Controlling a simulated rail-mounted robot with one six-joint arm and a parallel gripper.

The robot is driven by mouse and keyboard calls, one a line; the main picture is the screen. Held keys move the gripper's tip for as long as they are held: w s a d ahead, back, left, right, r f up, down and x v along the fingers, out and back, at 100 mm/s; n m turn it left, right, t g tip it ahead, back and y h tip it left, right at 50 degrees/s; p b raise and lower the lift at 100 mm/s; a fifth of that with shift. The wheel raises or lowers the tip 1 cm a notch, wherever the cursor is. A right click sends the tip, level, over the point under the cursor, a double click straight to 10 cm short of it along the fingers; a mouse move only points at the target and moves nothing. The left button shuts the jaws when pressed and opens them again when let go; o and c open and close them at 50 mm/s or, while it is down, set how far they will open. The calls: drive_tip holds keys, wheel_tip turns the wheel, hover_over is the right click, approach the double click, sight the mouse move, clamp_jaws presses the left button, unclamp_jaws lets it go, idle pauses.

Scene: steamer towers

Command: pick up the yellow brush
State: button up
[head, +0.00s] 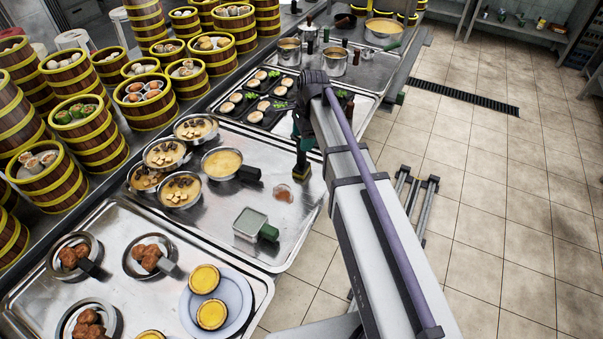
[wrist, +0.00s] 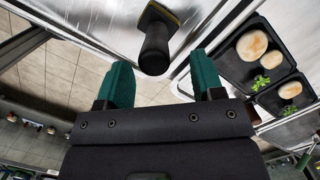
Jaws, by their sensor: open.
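The yellow brush (head: 302,172) stands on the metal counter near its right edge in the head view. Its black handle points up toward my gripper. In the wrist view the brush (wrist: 156,45) shows a thick black handle and a dark base with a thin yellow edge. My gripper (head: 303,145) is directly above the brush in the head view. In the wrist view my gripper (wrist: 161,68) has its two green fingers apart, with the handle end in line with the gap between them. Whether the fingers surround the handle in depth is unclear.
A reddish patch (head: 283,194) lies close by on the counter. A square container with a green handle (head: 251,222) is nearer the front. Pans of soup (head: 222,163) stand to the left. Black trays with buns (head: 259,113) lie behind. Tiled floor (head: 480,200) lies to the right.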

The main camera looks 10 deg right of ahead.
sight(298, 163)
drive_tip(key=f+b, duration=0.5)
drive_tip(key=shift+s+a+f, duration=0.2)
drive_tip(key=shift+s+a, duration=0.1)
drive_tip(key=shift+a, duration=0.1)
drive_tip(key=shift+r, duration=0.2)
clamp_jaws()
wheel_tip(298, 163, up, 10)
drive_tip(key=p, duration=1)
drive_tip(key=shift+r+p, duration=0.15)
drive_tip(key=shift+p, duration=0.15)
drive_tip(key=c, duration=0.6)
unclamp_jaws()
clamp_jaws()
